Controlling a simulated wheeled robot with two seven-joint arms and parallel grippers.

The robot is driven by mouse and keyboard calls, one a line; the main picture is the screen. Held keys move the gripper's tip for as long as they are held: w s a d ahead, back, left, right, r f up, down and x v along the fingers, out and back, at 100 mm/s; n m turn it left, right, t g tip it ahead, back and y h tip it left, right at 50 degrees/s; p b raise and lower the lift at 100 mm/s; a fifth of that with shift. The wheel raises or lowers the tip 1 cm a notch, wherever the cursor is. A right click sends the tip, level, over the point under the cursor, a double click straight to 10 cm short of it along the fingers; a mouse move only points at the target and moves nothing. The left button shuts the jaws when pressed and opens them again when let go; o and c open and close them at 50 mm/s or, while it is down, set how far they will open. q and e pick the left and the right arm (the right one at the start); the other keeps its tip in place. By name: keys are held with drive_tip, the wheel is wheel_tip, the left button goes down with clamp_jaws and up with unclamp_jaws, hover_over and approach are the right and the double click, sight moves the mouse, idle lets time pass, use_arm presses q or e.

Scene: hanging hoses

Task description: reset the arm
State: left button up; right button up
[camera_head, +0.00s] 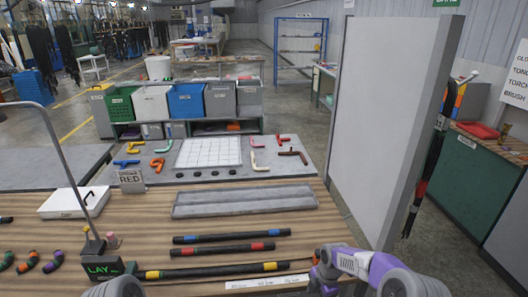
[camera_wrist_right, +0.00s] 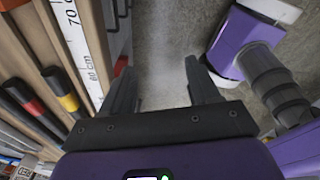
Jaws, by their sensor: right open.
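My right arm (camera_head: 350,262) is bent, purple and white, at the right front corner of the wooden table (camera_head: 150,212) in the head view. In the right wrist view my right gripper (camera_wrist_right: 163,88) is open. Its two dark fingers are apart, with only grey floor between them. The gripper is beside the table's edge, which runs along the left of that view. In the head view the fingers cannot be made out. My left gripper is not in view.
Three black hoses with coloured bands, one of them the front hose (camera_head: 212,271), lie on the table. A ruler strip (camera_head: 268,282) is at the front edge. A tall pale panel (camera_head: 385,120) stands to the right. Grey floor is clear below the right gripper.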

drive_tip(key=s+a+f+m+y, duration=0.1)
drive_tip(key=s+a+f+m, duration=0.2)
drive_tip(key=s+f+m, duration=0.35)
drive_tip(key=s+a+f+m+y, duration=0.1)
drive_tip(key=s+a+f+m, duration=0.2)
drive_tip(key=s+f+m, duration=0.3)
drive_tip(key=s+a+f+m, duration=0.1)
drive_tip(key=s+m, duration=1.2)
drive_tip(key=s, duration=0.2)
drive_tip(key=shift+a+t+y, duration=0.3)
drive_tip(key=shift+a, duration=0.05)
